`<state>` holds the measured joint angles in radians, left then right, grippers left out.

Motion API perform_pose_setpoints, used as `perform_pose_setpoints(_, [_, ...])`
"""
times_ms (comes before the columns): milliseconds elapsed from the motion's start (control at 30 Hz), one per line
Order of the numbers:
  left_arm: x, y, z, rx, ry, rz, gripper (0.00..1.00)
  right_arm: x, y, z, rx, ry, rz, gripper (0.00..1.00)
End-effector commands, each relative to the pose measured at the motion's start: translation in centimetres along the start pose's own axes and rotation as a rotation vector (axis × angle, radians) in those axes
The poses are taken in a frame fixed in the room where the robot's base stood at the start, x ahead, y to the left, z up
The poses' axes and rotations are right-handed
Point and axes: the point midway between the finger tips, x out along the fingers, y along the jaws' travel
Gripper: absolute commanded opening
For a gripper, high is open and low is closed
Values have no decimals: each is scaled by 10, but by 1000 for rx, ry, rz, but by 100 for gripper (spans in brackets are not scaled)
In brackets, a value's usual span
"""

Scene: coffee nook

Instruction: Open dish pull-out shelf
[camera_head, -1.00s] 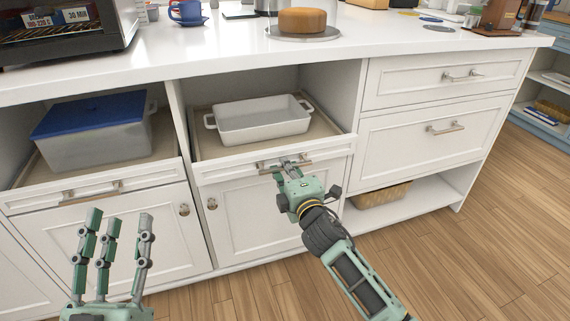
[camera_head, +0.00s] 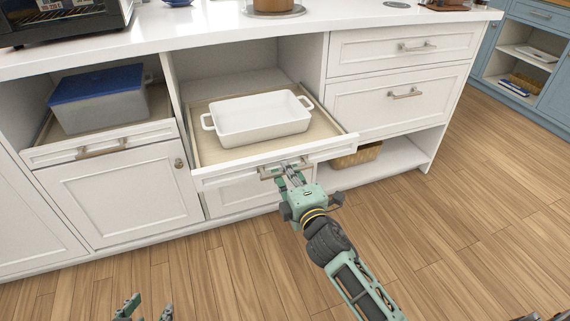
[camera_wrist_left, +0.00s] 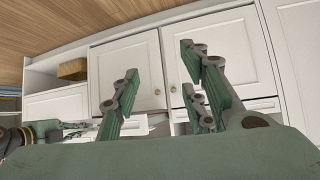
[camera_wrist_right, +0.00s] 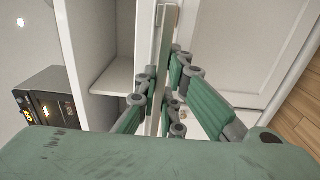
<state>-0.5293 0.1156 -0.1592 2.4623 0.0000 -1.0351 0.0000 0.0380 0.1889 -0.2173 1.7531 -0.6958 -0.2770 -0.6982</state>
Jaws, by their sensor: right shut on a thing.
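The dish pull-out shelf (camera_head: 208,149) stands partly out of the middle bay of the white counter. A white rectangular baking dish (camera_head: 262,118) sits upright on it. My right gripper (camera_head: 290,170) is shut on the shelf's handle (camera_head: 270,173) at its front; in the right wrist view its fingers (camera_wrist_right: 160,95) close around the shelf's front edge, and the grip itself is partly hidden. My left gripper (camera_head: 143,309) is low at the bottom edge of the head view, away from the shelf. In the left wrist view its fingers (camera_wrist_left: 165,95) are spread and empty.
Closed drawers (camera_head: 398,98) are at the right, above a wicker basket (camera_head: 357,155). A cupboard door (camera_head: 125,195) is below left. The wooden floor (camera_head: 440,210) in front is clear.

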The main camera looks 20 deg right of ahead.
Motion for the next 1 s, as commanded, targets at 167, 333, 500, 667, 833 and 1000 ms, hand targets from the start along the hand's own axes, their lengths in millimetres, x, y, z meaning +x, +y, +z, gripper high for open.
perform_pose_setpoints(167, [-3, -2, 13, -1, -59, -3, 40, -6, 0, 0, 0, 0, -1, 0])
perform_pose_setpoints(333, [-4, -2, 17, -1, -75, -4, 40, -8, 0, 0, 0, 0, 0, 0])
perform_pose_setpoints(500, [-4, -2, 17, -1, -75, -4, 40, -7, 0, 0, 0, 0, 0, 0])
perform_pose_setpoints(667, [-4, -2, 17, -1, -75, -4, 40, -7, 0, 0, 0, 0, 0, 13])
perform_pose_setpoints(833, [-4, -2, 17, -1, -75, -4, 40, -7, 0, 0, 0, 0, 0, 27])
perform_pose_setpoints(1000, [-4, -2, 17, -1, -75, -4, 40, -7, 0, 0, 0, 0, 1, 27])
